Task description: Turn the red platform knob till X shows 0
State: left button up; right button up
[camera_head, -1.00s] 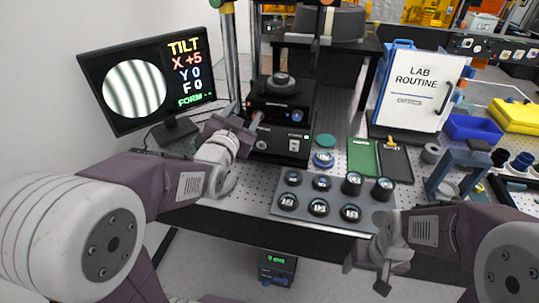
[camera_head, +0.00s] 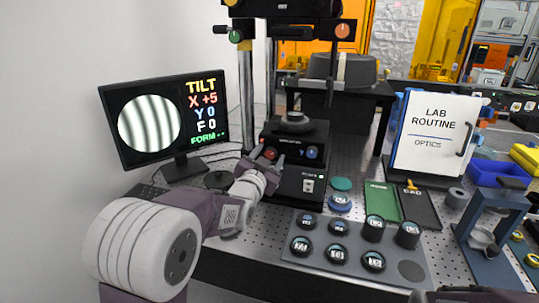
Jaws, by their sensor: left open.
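The monitor (camera_head: 165,122) at the left shows striped fringes and the text X +5, Y 0, F 0 and FORM with dashes. The red platform knob (camera_head: 270,153) is on the front of the black platform stage (camera_head: 296,139), left of a blue knob (camera_head: 312,152). My left gripper (camera_head: 265,164) is open at the red knob, its fingers pointing at it from the front left. The fingers partly cover the knob's surroundings, and I cannot tell whether they touch it. My right gripper is below the picture; only a bit of its arm shows at the bottom right edge.
A tray (camera_head: 411,271) of several dark round pieces lies in front of the instrument. Green and black mats (camera_head: 382,203), a lab routine board (camera_head: 432,135) and a blue-grey stand (camera_head: 491,215) are to the right. A metal post (camera_head: 246,95) rises behind the left gripper.

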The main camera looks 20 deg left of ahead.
pick_arm(q)
jog(key=shift+w, duration=0.15)
grip_shut()
jog(key=shift+n, duration=0.3)
